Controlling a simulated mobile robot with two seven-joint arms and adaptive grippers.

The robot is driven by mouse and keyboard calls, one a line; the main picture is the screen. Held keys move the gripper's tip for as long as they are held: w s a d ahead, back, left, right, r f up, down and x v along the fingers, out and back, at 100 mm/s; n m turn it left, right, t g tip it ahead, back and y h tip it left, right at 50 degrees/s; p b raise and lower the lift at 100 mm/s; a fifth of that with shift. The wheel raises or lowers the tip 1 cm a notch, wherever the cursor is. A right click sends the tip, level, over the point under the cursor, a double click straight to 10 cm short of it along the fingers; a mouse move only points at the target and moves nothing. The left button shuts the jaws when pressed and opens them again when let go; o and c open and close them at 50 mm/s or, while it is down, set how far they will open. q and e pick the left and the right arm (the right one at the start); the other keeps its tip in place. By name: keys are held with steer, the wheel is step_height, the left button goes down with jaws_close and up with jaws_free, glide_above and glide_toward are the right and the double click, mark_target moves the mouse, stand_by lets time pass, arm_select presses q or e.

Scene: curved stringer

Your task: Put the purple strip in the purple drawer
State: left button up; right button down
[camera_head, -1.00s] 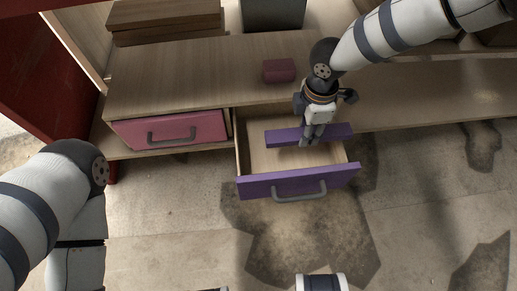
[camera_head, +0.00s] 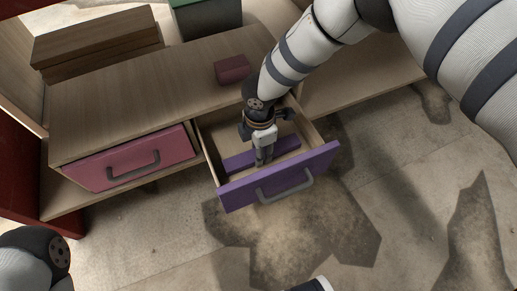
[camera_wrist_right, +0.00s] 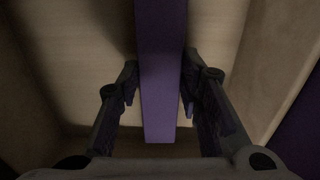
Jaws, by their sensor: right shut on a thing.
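The purple drawer (camera_head: 278,178) is pulled open, with its purple front and grey handle facing the room. The purple strip (camera_head: 237,161) lies lengthwise within the drawer's walls, low in its wooden interior; whether it touches the floor I cannot tell. My right gripper (camera_head: 262,158) reaches down into the drawer and is shut on the strip near its middle. In the right wrist view, the strip (camera_wrist_right: 162,75) runs between the two fingers, with pale drawer boards below it. My left gripper is out of view; only part of its arm shows at lower left.
A closed pink drawer (camera_head: 130,158) is left of the open one. A dark red block (camera_head: 232,69) sits on the wooden top above. Brown boards (camera_head: 95,40) and a green-edged bin (camera_head: 205,17) stand behind.

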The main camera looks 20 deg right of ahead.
steer(key=c, duration=1.1)
jaws_free()
arm_select(q)
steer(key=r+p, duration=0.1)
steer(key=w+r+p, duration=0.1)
steer(key=p, duration=0.1)
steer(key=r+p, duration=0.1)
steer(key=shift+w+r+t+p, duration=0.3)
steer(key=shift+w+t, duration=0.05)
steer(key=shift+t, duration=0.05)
arm_select(e)
step_height(320, 180, up, 12)
steer(key=shift+r, duration=0.1)
